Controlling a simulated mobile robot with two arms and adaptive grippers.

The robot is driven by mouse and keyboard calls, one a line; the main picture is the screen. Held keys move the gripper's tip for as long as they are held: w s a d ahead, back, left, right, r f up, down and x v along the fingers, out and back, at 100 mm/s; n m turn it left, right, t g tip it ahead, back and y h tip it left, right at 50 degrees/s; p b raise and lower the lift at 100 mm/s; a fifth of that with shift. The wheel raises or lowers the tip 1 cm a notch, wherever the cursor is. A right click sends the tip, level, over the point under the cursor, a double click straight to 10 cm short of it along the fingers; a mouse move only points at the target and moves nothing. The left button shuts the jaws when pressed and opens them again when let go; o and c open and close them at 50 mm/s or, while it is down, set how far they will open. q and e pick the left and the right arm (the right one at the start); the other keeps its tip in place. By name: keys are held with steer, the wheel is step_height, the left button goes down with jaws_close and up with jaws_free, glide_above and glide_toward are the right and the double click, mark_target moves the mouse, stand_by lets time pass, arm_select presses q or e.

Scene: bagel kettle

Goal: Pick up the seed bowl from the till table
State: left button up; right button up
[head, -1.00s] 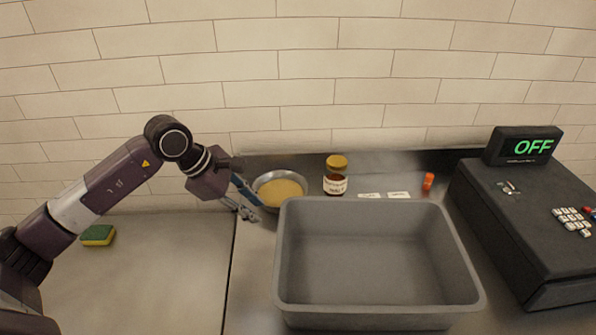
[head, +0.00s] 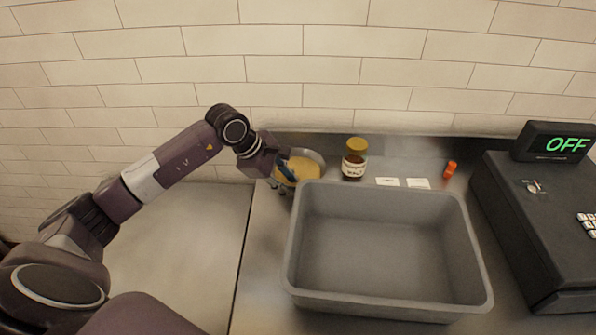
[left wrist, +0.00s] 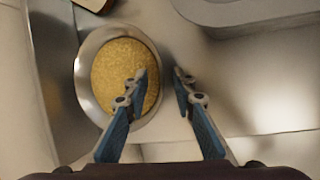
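The seed bowl (head: 312,157) is a metal bowl filled with tan seeds, at the back left of the till table (head: 262,255). My left gripper (head: 287,178) is at the bowl's left side and covers part of it in the head view. In the left wrist view, the bowl (left wrist: 88,58) lies under the open fingers (left wrist: 160,82). One finger is over the seeds and the other is outside the rim, with the rim between them in the picture. I cannot tell whether they touch it. My right gripper is not in view.
A grey bin (head: 292,265) stands just in front of the bowl. A jar with a yellow lid (head: 355,160) stands right of the bowl. White cards (head: 402,182), a small orange item (head: 450,168) and the till (head: 535,215) are further right. A tiled wall is behind.

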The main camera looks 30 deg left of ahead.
arm_select(q)
steer(key=c, duration=0.6)
jaws_close()
steer(key=shift+w+r, duration=0.1)
steer(key=shift+r, duration=0.1)
